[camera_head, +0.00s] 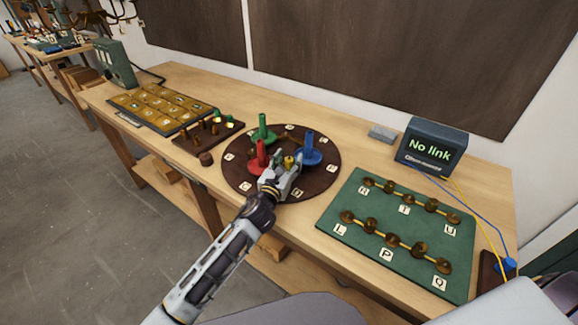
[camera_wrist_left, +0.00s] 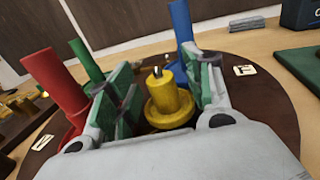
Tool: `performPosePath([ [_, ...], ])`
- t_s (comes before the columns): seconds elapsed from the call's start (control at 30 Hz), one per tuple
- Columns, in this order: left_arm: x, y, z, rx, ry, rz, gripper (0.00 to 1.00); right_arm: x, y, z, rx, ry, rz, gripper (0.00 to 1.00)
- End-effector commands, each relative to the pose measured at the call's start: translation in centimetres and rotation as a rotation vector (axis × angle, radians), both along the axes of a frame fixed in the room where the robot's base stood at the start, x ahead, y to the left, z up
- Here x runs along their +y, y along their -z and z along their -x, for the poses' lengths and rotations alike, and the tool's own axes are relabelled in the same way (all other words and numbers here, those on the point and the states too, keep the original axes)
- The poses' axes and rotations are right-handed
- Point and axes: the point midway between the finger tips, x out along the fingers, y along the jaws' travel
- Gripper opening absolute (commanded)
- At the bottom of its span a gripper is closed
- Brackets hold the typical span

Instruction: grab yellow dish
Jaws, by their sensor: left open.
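The yellow dish (camera_wrist_left: 165,108) is a small round stepped piece with a narrow upper stem. It sits on the round dark board (camera_head: 235,178); only a bit of its yellow (camera_head: 289,161) shows beside my gripper in the head view. My left gripper (camera_head: 283,176) is low over the front of the board. In the wrist view my left gripper (camera_wrist_left: 158,85) is open, with green-padded fingers on either side of the yellow dish. I cannot tell whether they touch it. My right gripper is not in view.
Red (camera_head: 261,155), green (camera_head: 263,133) and blue (camera_head: 309,147) posts stand close around the gripper on the board. A green lettered panel (camera_head: 338,213) and a "No link" monitor (camera_head: 432,147) are to the right. A gold-celled tray (camera_head: 160,105) is at left.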

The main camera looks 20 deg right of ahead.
Motion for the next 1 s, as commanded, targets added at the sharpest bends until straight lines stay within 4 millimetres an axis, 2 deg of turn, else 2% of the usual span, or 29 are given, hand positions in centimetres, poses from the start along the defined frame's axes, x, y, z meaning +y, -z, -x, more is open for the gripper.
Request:
performPosePath([
  [0.4, -0.5, 0.0, -0.6, 0.0, 0.001, 0.0, 0.51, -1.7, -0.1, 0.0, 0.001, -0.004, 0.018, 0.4],
  [0.63, -0.4, 0.0, -0.6, 0.0, 0.0, 0.0, 0.51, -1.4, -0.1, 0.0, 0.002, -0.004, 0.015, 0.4],
  [1.0, -0.5, 0.0, -0.6, 0.001, 0.0, 0.001, 0.03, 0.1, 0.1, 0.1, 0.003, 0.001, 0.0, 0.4],
])
